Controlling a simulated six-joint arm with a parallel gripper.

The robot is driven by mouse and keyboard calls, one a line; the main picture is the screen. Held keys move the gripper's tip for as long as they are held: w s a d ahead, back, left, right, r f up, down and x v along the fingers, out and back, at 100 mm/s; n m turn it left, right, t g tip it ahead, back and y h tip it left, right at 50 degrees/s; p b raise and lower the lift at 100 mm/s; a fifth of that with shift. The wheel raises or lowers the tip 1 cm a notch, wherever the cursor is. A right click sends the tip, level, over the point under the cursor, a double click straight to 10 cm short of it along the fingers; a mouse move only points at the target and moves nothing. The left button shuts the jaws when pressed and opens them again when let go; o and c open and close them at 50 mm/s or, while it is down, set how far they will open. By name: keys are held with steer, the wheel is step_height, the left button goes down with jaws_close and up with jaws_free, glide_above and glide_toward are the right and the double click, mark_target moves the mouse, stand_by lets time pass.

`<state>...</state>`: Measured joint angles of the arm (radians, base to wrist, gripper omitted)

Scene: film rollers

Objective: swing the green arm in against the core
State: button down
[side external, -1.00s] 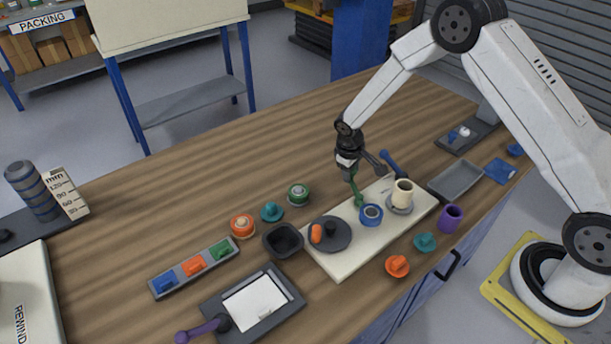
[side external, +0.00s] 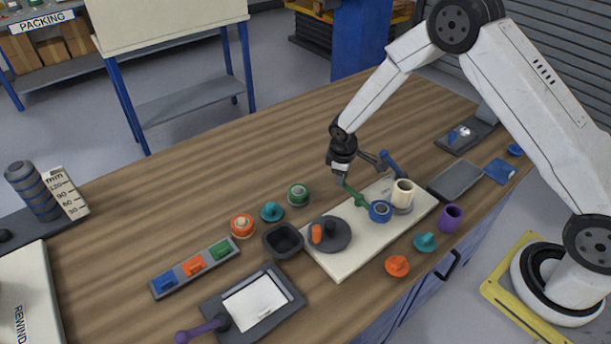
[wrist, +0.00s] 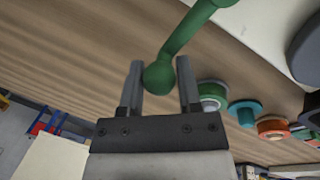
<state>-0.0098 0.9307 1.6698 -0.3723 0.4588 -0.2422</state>
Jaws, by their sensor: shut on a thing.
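The green arm (side external: 355,195) lies over the cream board (side external: 345,255), with a blue roller (side external: 380,210) at its far end. The cream core (side external: 403,192) stands upright on a grey disc at the board's right part. The blue roller is just left of the core and overlaps its grey disc in the picture; I cannot tell whether roller and core touch. My gripper (side external: 341,174) is at the green arm's free end, beyond the board's back edge. In the wrist view my gripper (wrist: 160,80) is shut on the arm's round green knob (wrist: 158,78).
A dark disc with an orange knob (side external: 317,233) sits on the board's left part. A blue handle (side external: 392,164) is behind the core. A purple cup (side external: 450,218), a teal knob (side external: 425,242) and an orange knob (side external: 397,266) stand in front. The table behind the board is mostly clear.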

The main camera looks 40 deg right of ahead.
steer(key=shift+s+a+f+n+y, duration=0.1)
steer(key=shift+s+a+n, duration=0.1)
steer(key=shift+a+n, duration=0.4)
steer(key=shift+s+a+f+n+y, duration=0.15)
steer(key=shift+a+n, duration=0.1)
steer(key=shift+n, duration=0.7)
steer(key=shift+s+a+n+y, duration=0.1)
steer(key=shift+s+a+n, duration=0.1)
steer(key=shift+a+n, duration=0.4)
steer(key=shift+d+n, duration=0.15)
steer(key=shift+n, duration=0.1)
steer(key=shift+c, duration=1.5)
jaws_free()
steer(key=shift+t, duration=0.3)
steer(key=shift+w+r, duration=0.1)
steer(key=shift+w, duration=0.05)
steer(key=shift+r, duration=0.1)
steer(key=shift+r, duration=0.35)
step_height(320, 180, up, 7)
steer(key=s+a, duration=0.1)
steer(key=shift+s+f, duration=0.15)
